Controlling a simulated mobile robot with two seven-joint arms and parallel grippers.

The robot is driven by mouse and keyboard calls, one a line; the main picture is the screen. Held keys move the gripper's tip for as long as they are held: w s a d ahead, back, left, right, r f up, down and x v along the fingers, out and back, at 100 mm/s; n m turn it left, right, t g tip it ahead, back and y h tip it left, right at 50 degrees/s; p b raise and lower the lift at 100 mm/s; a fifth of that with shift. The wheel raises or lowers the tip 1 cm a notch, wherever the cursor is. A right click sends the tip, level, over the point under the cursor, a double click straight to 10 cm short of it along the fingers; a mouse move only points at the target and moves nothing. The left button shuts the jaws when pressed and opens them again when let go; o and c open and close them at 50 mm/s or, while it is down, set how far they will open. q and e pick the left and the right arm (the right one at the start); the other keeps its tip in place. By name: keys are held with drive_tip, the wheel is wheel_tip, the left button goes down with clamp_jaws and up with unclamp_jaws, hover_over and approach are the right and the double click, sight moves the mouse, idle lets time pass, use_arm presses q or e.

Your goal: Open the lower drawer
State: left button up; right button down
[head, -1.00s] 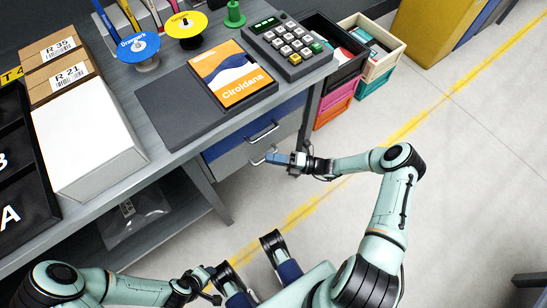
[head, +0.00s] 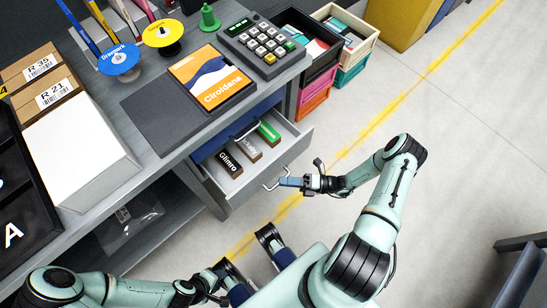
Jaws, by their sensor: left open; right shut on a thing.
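The lower drawer (head: 221,190) under the desk is pulled well out, a light grey box with its inside in view. It holds a few small boxes, one marked Glimro (head: 230,164) and one with a green top (head: 268,133). My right gripper (head: 285,182) is shut on the drawer's metal handle (head: 270,186) at the front panel. The upper drawer's blue front (head: 240,122) is partly hidden beneath the desk top and looks closed. My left gripper (head: 226,271) is low in the view, open and empty, away from the drawer.
The desk top (head: 150,135) carries a white box (head: 75,150), a book (head: 211,78), a keypad (head: 262,45) and spools. Stacked crates (head: 318,90) stand right of the desk. The floor (head: 450,130) in front is clear, with a dark bench-like piece at lower right.

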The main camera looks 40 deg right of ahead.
use_arm(q)
drive_tip(key=shift+s+r, duration=0.15)
drive_tip(key=shift+r, duration=0.05)
use_arm(e)
drive_tip(key=s, duration=1)
drive_tip(key=shift+d, duration=0.45)
drive_tip(key=c, duration=1.2)
unclamp_jaws()
drive_tip(key=shift+o, duration=0.2)
use_arm(q)
drive_tip(key=shift+w+a+f+b, duration=0.2)
drive_tip(key=shift+w+f+b, duration=0.45)
drive_tip(key=shift+f+b, duration=0.2)
use_arm(e)
drive_tip(key=v, duration=1.3)
drive_tip(key=shift+s, duration=0.15)
drive_tip(key=shift+d+f, duration=0.1)
